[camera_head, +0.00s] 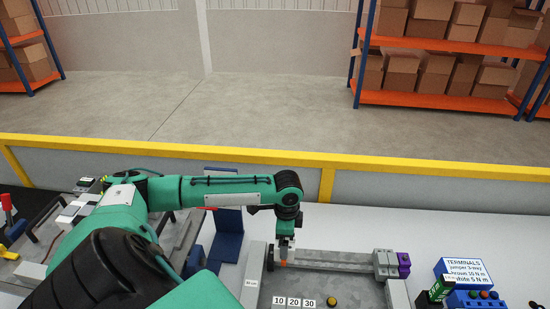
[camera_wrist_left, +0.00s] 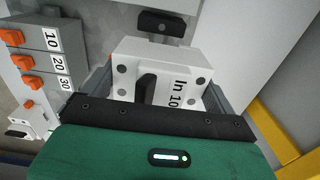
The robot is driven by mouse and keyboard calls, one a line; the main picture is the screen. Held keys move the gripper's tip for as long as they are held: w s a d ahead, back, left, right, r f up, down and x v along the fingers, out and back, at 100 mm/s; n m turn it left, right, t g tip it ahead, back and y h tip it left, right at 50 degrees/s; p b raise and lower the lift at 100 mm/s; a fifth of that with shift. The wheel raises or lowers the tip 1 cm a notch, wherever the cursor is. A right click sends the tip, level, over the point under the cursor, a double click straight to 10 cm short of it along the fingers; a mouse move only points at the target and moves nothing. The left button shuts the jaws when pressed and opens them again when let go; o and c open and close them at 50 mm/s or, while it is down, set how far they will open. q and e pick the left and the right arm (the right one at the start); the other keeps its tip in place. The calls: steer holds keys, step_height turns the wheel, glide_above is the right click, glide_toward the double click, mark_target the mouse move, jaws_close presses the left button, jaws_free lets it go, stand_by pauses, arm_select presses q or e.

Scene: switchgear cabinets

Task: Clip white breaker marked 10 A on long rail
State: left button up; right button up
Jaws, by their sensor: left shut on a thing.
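A white breaker (camera_wrist_left: 160,68) marked "In 10" fills the middle of the left wrist view, with a black toggle on its face. My left gripper (camera_wrist_left: 160,95) is shut on it, its dark fingers on either side. In the head view, my left gripper (camera_head: 284,250) points down near the left end of a long grey rail (camera_head: 330,259); the breaker is mostly hidden there. I cannot tell whether the breaker touches the rail. My right gripper is not in view.
Labels 10, 20 and 30 (camera_head: 293,301) stand in front, beside orange switches (camera_wrist_left: 22,62) in the wrist view. Grey and purple terminals (camera_head: 392,264) sit at the rail's right end. A blue button box (camera_head: 474,299) and terminals sign (camera_head: 464,271) stand right.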

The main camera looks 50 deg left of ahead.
arm_select(q)
steer(key=shift+d+r, duration=0.2)
steer(key=shift+d, duration=0.25)
steer(key=shift+a, duration=0.15)
steer(key=shift+a+p, duration=0.1)
steer(key=shift+p, duration=0.65)
steer(key=shift+s+f+b, duration=0.1)
steer(key=shift+f+b, duration=0.4)
steer(key=shift+f, duration=0.4)
step_height(320, 180, down, 3)
steer(key=shift+f+b, duration=0.15)
steer(key=shift+b, duration=0.4)
steer(key=shift+f, duration=0.35)
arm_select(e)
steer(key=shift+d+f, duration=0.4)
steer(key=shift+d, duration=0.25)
